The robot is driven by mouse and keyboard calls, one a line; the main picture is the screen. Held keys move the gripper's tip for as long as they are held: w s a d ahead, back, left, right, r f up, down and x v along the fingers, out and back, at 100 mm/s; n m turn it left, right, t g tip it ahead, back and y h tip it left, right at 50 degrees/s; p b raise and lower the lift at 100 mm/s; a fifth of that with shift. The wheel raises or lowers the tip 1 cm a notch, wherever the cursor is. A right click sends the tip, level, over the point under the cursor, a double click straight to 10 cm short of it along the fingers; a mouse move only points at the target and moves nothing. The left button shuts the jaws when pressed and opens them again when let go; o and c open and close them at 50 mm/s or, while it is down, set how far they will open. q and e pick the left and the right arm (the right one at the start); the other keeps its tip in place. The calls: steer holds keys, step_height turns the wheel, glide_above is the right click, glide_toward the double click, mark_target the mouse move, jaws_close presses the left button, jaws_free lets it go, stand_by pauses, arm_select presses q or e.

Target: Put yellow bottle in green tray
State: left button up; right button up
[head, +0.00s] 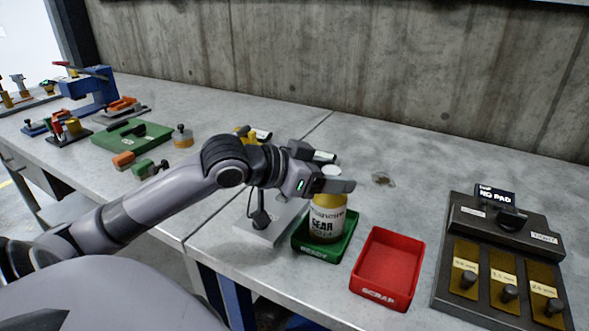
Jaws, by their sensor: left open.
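The yellow bottle (327,222) has a white cap and a pale label reading "GEAR". It stands upright in the green tray (348,243), whose rim shows around its base. My left gripper (335,180) is at the top of the bottle, with its fingers apart on either side of the bottle's upper part. The fingers partly hide the bottle's shoulder. I cannot tell whether a finger touches it. My right gripper is not in view.
An empty red scrap tray (388,264) sits right of the green tray. A dark panel with knobs (503,255) stands at the far right. A grey stand (268,228) is close on the left. Tools and a green plate (131,136) lie further left. The bench behind the trays is mostly clear.

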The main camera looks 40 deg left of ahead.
arm_select(q)
steer(key=v, duration=1)
steer(key=shift+b, duration=0.3)
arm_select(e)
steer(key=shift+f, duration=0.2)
arm_select(q)
steer(key=shift+s, duration=0.15)
